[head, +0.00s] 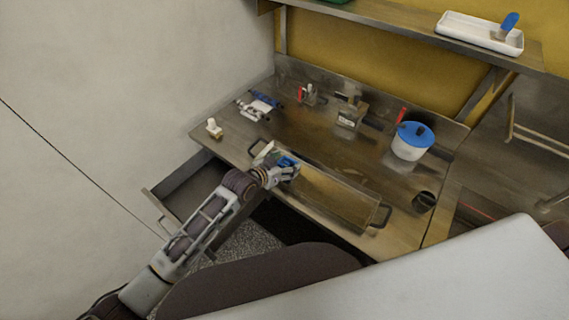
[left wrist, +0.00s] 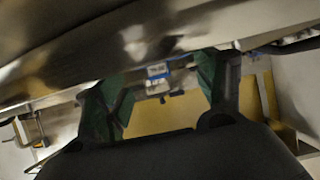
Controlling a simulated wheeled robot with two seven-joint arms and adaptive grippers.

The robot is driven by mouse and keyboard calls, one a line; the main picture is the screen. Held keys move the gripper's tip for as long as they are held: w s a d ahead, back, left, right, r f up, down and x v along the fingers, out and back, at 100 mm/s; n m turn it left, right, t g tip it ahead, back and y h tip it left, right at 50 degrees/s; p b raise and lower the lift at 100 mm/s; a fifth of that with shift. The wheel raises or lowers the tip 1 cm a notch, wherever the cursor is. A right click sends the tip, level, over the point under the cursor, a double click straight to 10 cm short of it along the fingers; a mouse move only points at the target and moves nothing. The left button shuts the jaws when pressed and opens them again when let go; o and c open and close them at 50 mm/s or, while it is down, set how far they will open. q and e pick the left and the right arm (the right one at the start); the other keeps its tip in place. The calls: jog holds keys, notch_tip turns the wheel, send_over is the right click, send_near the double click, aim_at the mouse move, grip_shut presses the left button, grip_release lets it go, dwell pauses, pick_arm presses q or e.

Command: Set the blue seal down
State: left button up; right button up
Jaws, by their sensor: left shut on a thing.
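The blue seal (head: 288,161) shows as a small blue patch at the tip of my left arm in the head view, over the front of the steel workbench. My left gripper (head: 287,171) is shut on it, close to the left end of a long metal tray (head: 335,196). The jaws cover much of the seal, and I cannot tell whether it touches the bench or tray. In the left wrist view, the dark fingers with green pads (left wrist: 160,88) frame a blurred blue and white patch (left wrist: 157,71). My right gripper is not in view.
A white tub with a blue lid (head: 412,140) stands at the bench's right. A metal block (head: 350,116), small tools and a white-capped item (head: 213,128) stand further back and left. An open drawer (head: 186,186) juts out below. A shelf above holds a white tray (head: 470,33).

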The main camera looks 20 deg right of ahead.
pick_arm(q)
jog(key=shift+f, duration=0.1)
jog(key=o, duration=0.8)
jog(key=shift+o, duration=0.2)
jog(key=shift+a, duration=0.1)
jog(key=v, duration=1.2)
jog(key=shift+b, duration=0.3)
